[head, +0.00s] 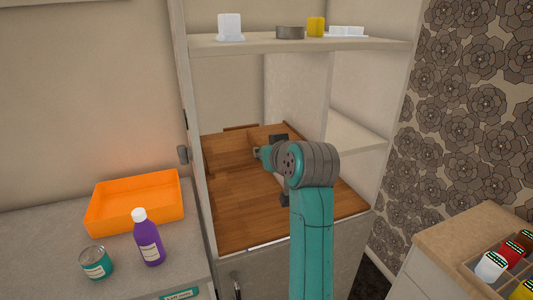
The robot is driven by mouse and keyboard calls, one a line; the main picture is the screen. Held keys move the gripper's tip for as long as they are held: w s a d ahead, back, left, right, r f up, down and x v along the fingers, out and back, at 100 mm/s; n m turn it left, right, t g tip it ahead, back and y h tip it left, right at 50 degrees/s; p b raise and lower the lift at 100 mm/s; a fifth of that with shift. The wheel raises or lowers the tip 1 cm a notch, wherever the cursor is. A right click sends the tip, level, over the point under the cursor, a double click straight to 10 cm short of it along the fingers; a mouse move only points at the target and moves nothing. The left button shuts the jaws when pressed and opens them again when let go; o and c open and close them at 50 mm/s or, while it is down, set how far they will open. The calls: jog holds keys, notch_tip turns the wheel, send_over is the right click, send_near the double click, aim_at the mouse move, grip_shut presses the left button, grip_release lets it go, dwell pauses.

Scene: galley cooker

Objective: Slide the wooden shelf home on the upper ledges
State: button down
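Brown wooden boarding (245,210) fills the lower bay of the pale open cabinet. Towards the back of the bay is a darker wooden part (228,155) with raised edges. I cannot tell whether this is the wooden shelf or where the shelf ends and the bay floor begins. The upper ledges cannot be made out. My teal arm reaches into the bay from the front. My gripper (279,140) is at the back of the bay, by the darker wood, mostly hidden behind my grey wrist. Its fingertips and any hold on the wood cannot be seen.
A pale board (300,42) above carries a white item, a dark round tin and a yellow block. An orange tray (135,202), purple bottle (149,240) and can (96,263) stand on the left counter. A right-hand cabinet (455,245) holds several small jars.

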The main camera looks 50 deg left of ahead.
jog(key=shift+w+a, duration=0.2)
jog(key=shift+a, duration=0.25)
dwell(0.4)
jog(key=c, duration=0.9)
grip_release()
jog(key=shift+o, duration=0.3)
jog(key=o, duration=0.6)
jog(key=shift+c, duration=0.2)
jog(key=v, duration=0.9)
jog(key=shift+s+d, duration=0.2)
jog(key=shift+d, duration=0.15)
jog(key=shift+r, duration=0.2)
notch_tip(320, 180, up, 10)
